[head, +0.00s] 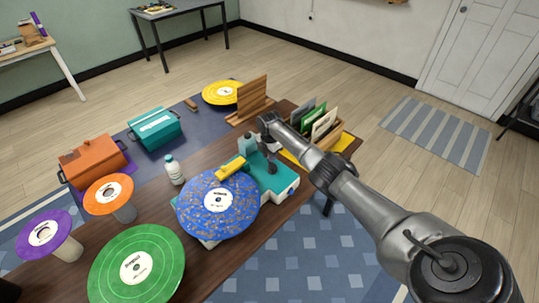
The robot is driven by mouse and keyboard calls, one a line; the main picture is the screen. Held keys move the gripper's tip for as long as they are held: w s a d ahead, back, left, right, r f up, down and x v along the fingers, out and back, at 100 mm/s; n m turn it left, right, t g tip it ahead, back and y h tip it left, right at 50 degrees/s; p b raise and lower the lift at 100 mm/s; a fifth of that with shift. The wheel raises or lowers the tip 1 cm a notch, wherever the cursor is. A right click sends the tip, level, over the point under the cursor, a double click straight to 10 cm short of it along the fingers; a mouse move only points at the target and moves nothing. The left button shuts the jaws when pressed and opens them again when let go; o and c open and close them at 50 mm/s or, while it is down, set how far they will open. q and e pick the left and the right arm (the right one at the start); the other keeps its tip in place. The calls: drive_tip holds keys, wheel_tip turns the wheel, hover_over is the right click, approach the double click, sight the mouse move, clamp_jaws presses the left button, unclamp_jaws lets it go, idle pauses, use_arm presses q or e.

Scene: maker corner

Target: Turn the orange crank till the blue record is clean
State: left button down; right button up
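The blue record (217,203) lies flat on a teal cleaning machine (283,181). Its face is covered with brownish specks around a white label. A yellow arm (232,168) reaches over the record's far edge. My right gripper (271,166) points down at the machine's far part, to the right of the record. Its fingers are small and dark, so I cannot tell whether they are open or shut. I cannot make out the orange crank; my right gripper and arm cover part of the machine. My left gripper is not in view.
A white bottle (174,171) stands left of the record. Green (137,265), orange (108,195) and purple (44,233) records are nearby on the table. An orange box (91,163), a teal box (155,129), a wooden rack (252,101) and a record crate (326,133) stand farther back.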

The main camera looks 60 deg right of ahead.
clamp_jaws()
